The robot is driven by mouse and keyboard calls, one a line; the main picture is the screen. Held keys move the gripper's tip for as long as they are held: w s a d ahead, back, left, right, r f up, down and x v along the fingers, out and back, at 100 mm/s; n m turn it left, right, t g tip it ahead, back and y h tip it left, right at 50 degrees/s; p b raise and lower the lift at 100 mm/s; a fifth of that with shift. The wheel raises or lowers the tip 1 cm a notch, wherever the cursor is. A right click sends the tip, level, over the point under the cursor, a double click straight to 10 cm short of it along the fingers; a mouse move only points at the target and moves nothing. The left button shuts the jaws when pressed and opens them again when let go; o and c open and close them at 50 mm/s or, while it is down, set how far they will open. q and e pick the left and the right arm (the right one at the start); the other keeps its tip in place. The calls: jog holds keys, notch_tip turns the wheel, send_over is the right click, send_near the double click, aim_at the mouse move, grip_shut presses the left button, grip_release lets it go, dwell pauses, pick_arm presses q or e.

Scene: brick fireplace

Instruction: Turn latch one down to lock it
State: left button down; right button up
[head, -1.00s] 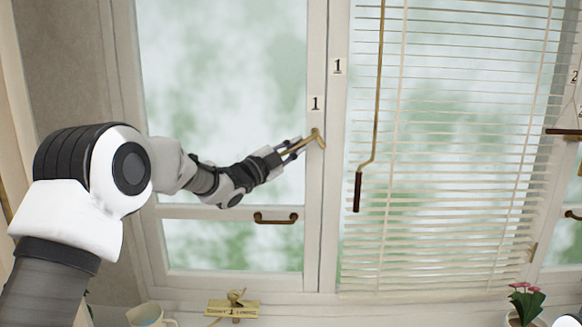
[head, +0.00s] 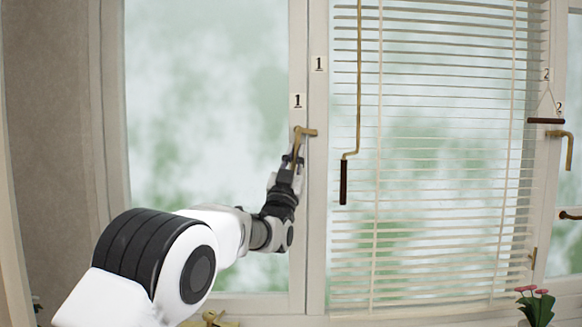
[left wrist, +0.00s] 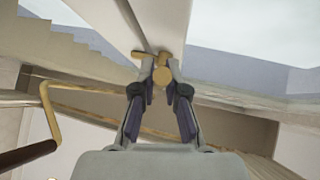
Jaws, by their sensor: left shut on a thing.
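Latch one (head: 308,132) is a small brass latch on the white window frame, just under a "1" label (head: 297,101). In the head view a short arm of it points right, roughly level. My left gripper (head: 296,157) comes up from below and is shut on the latch's brass part. In the left wrist view my left gripper (left wrist: 161,68) has its two fingers on either side of the latch's round brass end (left wrist: 162,77). The fingers partly hide the latch. My right gripper is not in view.
A brass blind crank (head: 358,90) with a dark grip hangs right of the latch, before white blinds (head: 430,190). Another brass latch (head: 568,145) is at the right edge. Pink flowers (head: 534,292) stand low right. A brass piece (head: 212,318) shows at the bottom.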

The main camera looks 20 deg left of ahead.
pick_arm(q)
jog(key=shift+w+d+n+y+b, duration=0.1)
jog(key=shift+d+n+y+b, duration=0.15)
jog(key=shift+n+y, duration=0.75)
jog(key=shift+d+n+y+b, duration=0.15)
jog(key=shift+d+n+y, duration=0.05)
jog(key=shift+n+y, duration=0.75)
jog(key=c, duration=1.2)
grip_release()
jog(key=v, duration=1.2)
jog(key=shift+w, duration=0.1)
